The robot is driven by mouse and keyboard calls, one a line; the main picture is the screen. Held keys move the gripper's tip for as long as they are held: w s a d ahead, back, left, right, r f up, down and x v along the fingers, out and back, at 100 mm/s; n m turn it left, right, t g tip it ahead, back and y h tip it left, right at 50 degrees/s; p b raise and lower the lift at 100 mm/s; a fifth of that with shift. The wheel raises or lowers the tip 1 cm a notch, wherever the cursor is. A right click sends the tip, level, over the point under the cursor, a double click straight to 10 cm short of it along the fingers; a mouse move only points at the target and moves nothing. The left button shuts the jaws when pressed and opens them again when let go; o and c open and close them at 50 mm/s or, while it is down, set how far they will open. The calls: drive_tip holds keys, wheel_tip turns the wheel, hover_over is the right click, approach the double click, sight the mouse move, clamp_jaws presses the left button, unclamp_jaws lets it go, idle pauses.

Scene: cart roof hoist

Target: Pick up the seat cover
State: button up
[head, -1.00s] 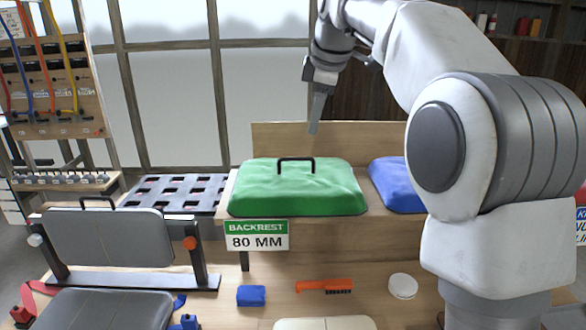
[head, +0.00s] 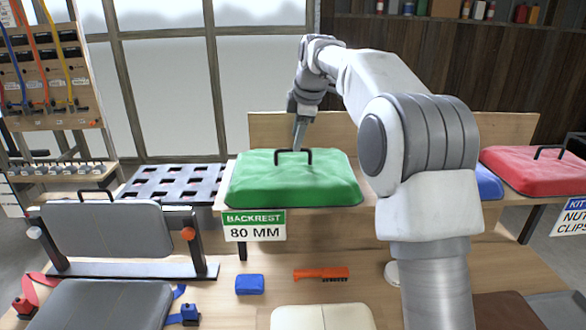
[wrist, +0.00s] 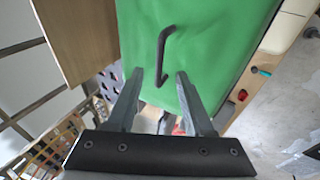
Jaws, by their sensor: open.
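A green padded cover (head: 255,188) with a black bar handle (head: 309,156) lies flat on the wooden shelf, above a "BACKREST 80 MM" sign. My gripper (head: 299,148) is open and points down at this handle from just above. In the wrist view, the open fingers (wrist: 159,75) are on either side of the near end of the handle (wrist: 163,50), over the green top. I cannot tell whether they touch it. A blue cover (head: 489,183) is partly hidden behind my arm, and a red cover (head: 525,172) with a black handle lies farther right.
A grey panel (head: 105,232) stands in a frame at left, with a grey pad (head: 105,303) in front. A blue block (head: 249,284), an orange brush (head: 318,273) and a cream pad (head: 322,317) lie on the bench. A wooden board (head: 400,135) rises behind the shelf.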

sight(293, 165)
drive_tip(key=shift+p+x, duration=0.6)
drive_tip(key=shift+x, duration=2.25)
drive_tip(key=shift+w, duration=0.1)
clamp_jaws()
drive_tip(key=shift+r, duration=0.1)
